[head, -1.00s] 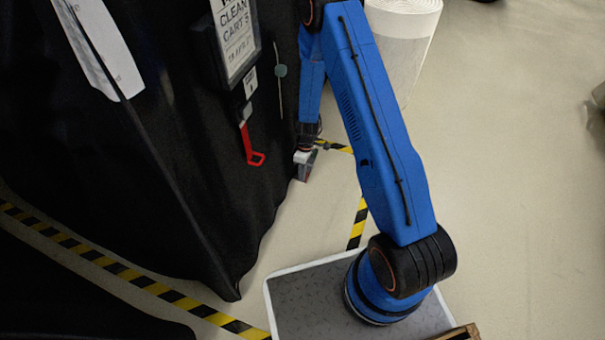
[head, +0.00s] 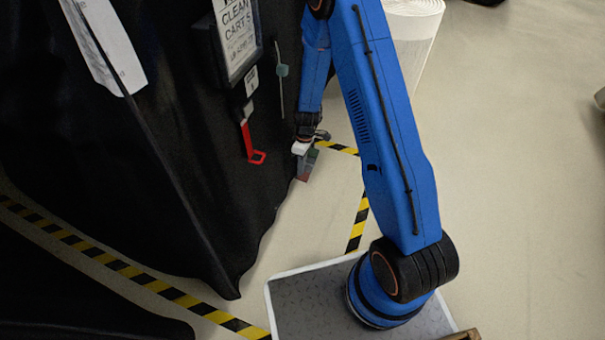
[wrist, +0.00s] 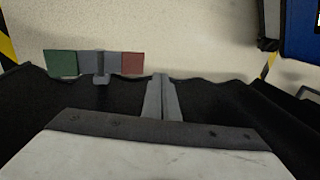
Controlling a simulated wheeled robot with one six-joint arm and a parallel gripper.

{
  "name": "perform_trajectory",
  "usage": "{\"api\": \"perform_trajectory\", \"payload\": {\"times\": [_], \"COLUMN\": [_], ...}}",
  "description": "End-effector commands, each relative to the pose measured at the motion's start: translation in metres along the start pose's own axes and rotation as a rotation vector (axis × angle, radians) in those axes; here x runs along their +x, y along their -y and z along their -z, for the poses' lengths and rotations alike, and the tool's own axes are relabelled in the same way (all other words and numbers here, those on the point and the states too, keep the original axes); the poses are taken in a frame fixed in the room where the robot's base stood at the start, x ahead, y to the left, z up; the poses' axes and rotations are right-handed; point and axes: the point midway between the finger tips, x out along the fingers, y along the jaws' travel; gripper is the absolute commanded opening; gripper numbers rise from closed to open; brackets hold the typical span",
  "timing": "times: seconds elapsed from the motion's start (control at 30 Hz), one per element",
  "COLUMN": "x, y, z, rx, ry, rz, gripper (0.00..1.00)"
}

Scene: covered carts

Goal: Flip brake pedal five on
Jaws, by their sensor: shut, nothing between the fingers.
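A small pedal unit (wrist: 100,64) shows in the wrist view, at the upper left, with a green plate on its left, a grey middle with a short grey lever, and a red plate on its right. In the head view the unit (head: 308,165) is low by the black cover's edge, just below my gripper (head: 301,149). In the wrist view my gripper's fingers (wrist: 160,97) are together and empty, to the right of the lever and apart from it in the picture. No number five is readable on the unit.
A black covered cart (head: 150,150) fills the left, with a red handle (head: 250,142) and a framed sign (head: 236,38) on it. Yellow-black tape (head: 130,272) marks the floor. A white roll (head: 412,35) stands behind my arm.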

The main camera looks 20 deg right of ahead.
Motion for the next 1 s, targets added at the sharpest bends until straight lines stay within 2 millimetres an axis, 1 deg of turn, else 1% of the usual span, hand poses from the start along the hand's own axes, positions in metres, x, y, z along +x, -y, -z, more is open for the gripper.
{"api": "perform_trajectory", "payload": {"times": [0.03,0.2,0.4,0.6,1.0], "x": [-0.009,-0.032,-0.052,-0.059,-0.060], "y": [0.003,0.015,0.025,0.030,0.030], "z": [0.001,0.001,0.001,0.001,0.000], "rx": [-0.002,-0.001,-0.001,-0.001,0.000], "ry": [-0.002,-0.002,-0.002,-0.002,-0.001], "rz": [-0.003,-0.003,-0.002,-0.002,-0.002], "gripper": [0.00,0.00,0.00,0.00,0.00]}}
